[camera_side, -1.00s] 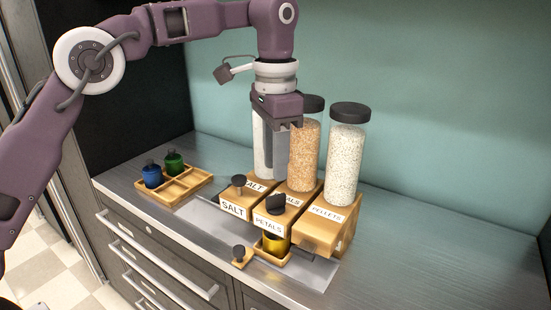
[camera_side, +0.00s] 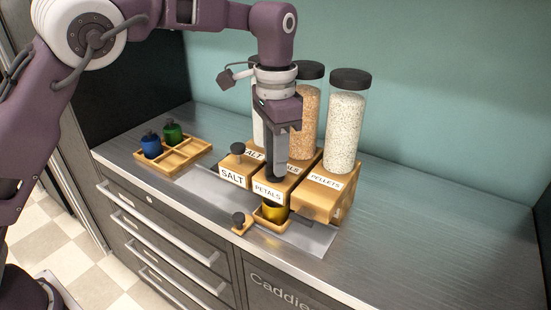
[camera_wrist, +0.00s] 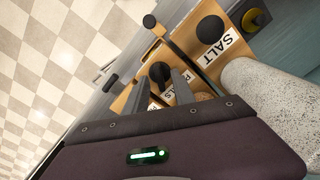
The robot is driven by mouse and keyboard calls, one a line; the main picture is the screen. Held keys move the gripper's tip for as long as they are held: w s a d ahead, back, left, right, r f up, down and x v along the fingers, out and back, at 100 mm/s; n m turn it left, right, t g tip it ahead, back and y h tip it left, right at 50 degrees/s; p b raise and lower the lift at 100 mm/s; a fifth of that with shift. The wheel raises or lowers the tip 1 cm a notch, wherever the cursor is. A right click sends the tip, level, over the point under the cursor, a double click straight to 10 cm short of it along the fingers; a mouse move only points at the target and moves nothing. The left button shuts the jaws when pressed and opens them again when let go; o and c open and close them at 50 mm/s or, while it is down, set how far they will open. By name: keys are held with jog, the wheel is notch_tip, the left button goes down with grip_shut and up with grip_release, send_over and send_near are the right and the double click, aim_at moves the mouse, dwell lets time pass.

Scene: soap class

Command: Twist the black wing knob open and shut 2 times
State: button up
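The black wing knob (camera_wrist: 160,72) is on the front of the wooden dispenser box labelled PETALS (camera_side: 267,189). In the side view my gripper (camera_side: 277,180) is lowered right at the knob and hides most of it. In the wrist view my gripper (camera_wrist: 162,82) has its two grey fingers apart, with the knob between or just past their tips. A clear gap shows between the fingers, so it looks open. Whether a finger touches the knob, and how far the knob is turned, I cannot tell.
The SALT box (camera_side: 232,176) with its black knob (camera_side: 237,148) stands close on the left, the PELLETS box (camera_side: 318,203) on the right. A yellow cup (camera_side: 274,208) sits below in a wooden holder. A wooden tray (camera_side: 178,158) holds blue and green bottles. Counter at right is clear.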

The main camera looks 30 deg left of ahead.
jog(key=shift+f, duration=0.5)
grip_shut()
jog(key=n, duration=0.3)
jog(key=shift+n, duration=0.4)
jog(key=n, duration=0.3)
jog(key=shift+n, duration=0.3)
jog(key=n, duration=0.6)
jog(key=shift+a, duration=0.1)
jog(key=shift+n, duration=0.4)
